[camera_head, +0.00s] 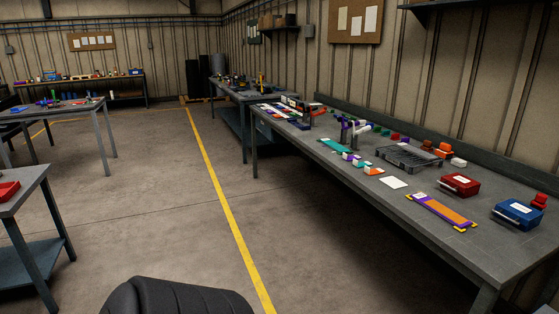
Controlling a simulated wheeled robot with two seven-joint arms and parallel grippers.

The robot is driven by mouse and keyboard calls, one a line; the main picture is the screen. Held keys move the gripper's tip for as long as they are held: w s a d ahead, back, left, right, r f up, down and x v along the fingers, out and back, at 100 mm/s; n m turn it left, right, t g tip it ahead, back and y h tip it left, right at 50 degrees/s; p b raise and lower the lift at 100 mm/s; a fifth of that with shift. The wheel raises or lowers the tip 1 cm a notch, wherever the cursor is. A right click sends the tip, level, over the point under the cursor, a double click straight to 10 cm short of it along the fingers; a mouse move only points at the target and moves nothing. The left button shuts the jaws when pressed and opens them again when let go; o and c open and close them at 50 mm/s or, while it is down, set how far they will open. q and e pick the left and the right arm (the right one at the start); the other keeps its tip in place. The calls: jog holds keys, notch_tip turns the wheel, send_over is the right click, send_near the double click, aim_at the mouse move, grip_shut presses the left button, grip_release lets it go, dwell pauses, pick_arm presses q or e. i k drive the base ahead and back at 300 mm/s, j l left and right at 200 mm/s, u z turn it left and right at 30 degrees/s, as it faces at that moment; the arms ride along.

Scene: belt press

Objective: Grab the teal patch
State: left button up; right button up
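Small teal pieces show on the long grey workbench at the right, too small to make out well. One teal piece (357,162) sits in a short row of purple, white and orange pieces near the bench's front edge. A flat green-teal strip (332,145) lies farther back along the same edge. I cannot tell which of these is the teal patch. Neither of my grippers is in view.
The workbench (420,220) also bears an orange and purple strip (440,211), a white sheet (394,182), a dark rack (408,156), a red case (460,185) and a blue case (517,214). The floor by the yellow line (222,198) is clear.

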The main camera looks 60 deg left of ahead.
aim_at(361, 165)
jog(key=u, duration=1.5)
jog(key=i+j+z, duration=0.1)
jog(key=i+j, duration=0.25)
